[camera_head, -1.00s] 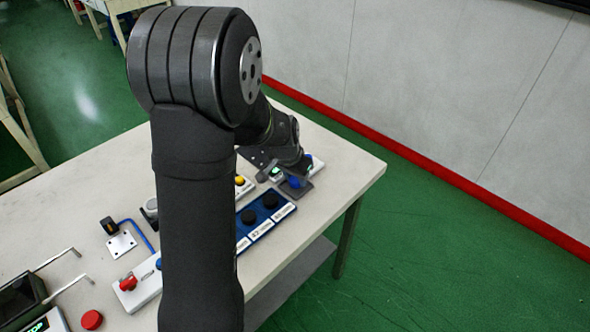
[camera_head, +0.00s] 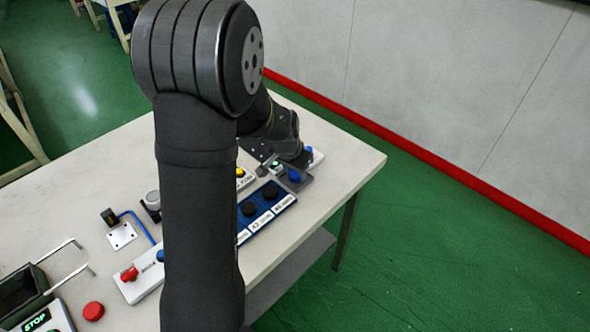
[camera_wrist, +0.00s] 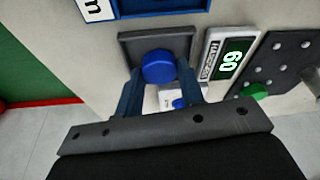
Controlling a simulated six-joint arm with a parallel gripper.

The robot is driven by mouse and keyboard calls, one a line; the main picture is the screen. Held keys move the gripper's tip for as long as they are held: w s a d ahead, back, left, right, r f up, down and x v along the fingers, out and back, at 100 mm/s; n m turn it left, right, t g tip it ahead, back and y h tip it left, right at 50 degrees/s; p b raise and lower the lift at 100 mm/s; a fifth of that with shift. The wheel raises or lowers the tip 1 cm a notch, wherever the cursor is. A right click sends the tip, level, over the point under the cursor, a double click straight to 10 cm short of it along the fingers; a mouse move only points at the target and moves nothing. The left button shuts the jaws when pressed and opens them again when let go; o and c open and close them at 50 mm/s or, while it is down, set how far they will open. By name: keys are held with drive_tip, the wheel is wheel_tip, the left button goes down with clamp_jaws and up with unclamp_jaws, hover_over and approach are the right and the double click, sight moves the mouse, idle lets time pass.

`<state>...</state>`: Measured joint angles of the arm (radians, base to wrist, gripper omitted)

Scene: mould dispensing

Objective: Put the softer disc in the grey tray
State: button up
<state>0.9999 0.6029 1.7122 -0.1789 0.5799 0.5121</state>
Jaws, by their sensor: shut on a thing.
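A blue disc (camera_wrist: 158,66) lies between the tips of my gripper (camera_wrist: 160,75) in the wrist view. My gripper is shut on it. The disc is over a dark grey square tray (camera_wrist: 187,44); I cannot tell whether it touches the tray. In the head view the blue disc (camera_head: 294,176) and grey tray (camera_head: 305,183) show at the table's far right, partly behind my gripper. A hardness display (camera_wrist: 227,58) beside the tray reads 60.
A blue rack (camera_head: 285,203) with black round pieces and white labels stands in front of the tray. A perforated dark plate (camera_wrist: 278,58) and a green button (camera_wrist: 254,91) are right of the display. A red button (camera_head: 93,311) is at the lower left. My arm hides the table's middle.

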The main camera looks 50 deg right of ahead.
drive_tip(key=shift+f, duration=0.15)
drive_tip(key=o, duration=1)
drive_tip(key=shift+r, duration=3.5)
drive_tip(key=shift+f, duration=0.1)
drive_tip(key=shift+f, duration=3.2)
